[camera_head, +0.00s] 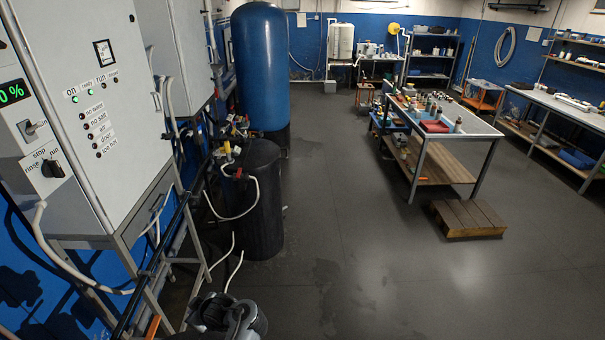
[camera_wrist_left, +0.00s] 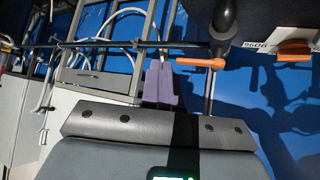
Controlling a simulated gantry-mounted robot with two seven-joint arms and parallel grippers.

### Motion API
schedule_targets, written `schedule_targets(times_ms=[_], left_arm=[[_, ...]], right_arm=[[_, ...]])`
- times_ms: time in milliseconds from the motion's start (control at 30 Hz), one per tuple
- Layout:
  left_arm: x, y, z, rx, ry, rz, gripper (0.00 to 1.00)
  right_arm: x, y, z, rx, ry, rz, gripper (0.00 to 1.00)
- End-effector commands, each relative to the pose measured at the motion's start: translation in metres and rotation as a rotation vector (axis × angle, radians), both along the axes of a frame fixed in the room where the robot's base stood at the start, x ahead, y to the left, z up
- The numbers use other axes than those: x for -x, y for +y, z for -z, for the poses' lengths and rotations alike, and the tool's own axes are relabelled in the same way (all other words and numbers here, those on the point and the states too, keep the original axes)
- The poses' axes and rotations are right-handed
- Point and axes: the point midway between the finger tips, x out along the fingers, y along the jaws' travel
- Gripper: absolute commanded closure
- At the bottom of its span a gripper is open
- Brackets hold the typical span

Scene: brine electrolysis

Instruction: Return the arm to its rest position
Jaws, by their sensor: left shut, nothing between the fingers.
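In the left wrist view, my left gripper (camera_wrist_left: 160,83) shows as two grey-purple fingers side by side, shut with nothing between them. Its dark grey body fills the bottom of that view. The fingers point toward a dark horizontal pipe and metal frame, beside an orange lever handle (camera_wrist_left: 200,62); I cannot tell the distance. In the head view, only a dark rounded part of my arm shows at the bottom edge, near the cabinet's frame; the fingers cannot be made out there. My right gripper is not in view.
A grey control cabinet (camera_head: 112,150) with switches and lamps stands at left on a metal frame with pipes and hoses. A black tank (camera_head: 262,205) and a tall blue tank (camera_head: 262,70) stand behind. A workbench (camera_head: 467,130) and wooden step (camera_head: 468,217) are at right. The middle floor is clear.

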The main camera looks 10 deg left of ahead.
Motion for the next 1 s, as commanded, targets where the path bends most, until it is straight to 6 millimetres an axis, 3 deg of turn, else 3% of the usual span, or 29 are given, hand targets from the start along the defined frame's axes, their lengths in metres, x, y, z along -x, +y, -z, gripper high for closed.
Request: schedule_targets(times_ms=[133, 267, 467, 600, 700, 833, 1000], left_arm=[[0.013, 0.004, 0.000, 0.060, -0.038, 0.171, 1.00], [0.035, -0.015, -0.010, 0.119, -0.032, 0.409, 1.00], [0.108, -0.078, -0.043, 0.188, 0.095, 0.826, 1.00], [0.178, -0.125, -0.072, 0.214, 0.240, 1.090, 1.00], [0.223, -0.149, -0.091, 0.220, 0.335, 1.231, 1.00], [0.265, -0.167, -0.111, 0.216, 0.429, 1.355, 1.00], [0.291, -0.177, -0.124, 0.212, 0.487, 1.426, 1.00]], right_arm=[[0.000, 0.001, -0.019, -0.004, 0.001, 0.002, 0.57], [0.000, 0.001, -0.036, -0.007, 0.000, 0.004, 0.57], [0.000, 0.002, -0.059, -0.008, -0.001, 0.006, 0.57], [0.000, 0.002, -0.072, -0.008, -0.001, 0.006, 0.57], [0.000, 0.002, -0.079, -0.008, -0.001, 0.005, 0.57], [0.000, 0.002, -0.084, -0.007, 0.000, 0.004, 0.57], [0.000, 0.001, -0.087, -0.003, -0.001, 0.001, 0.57]])
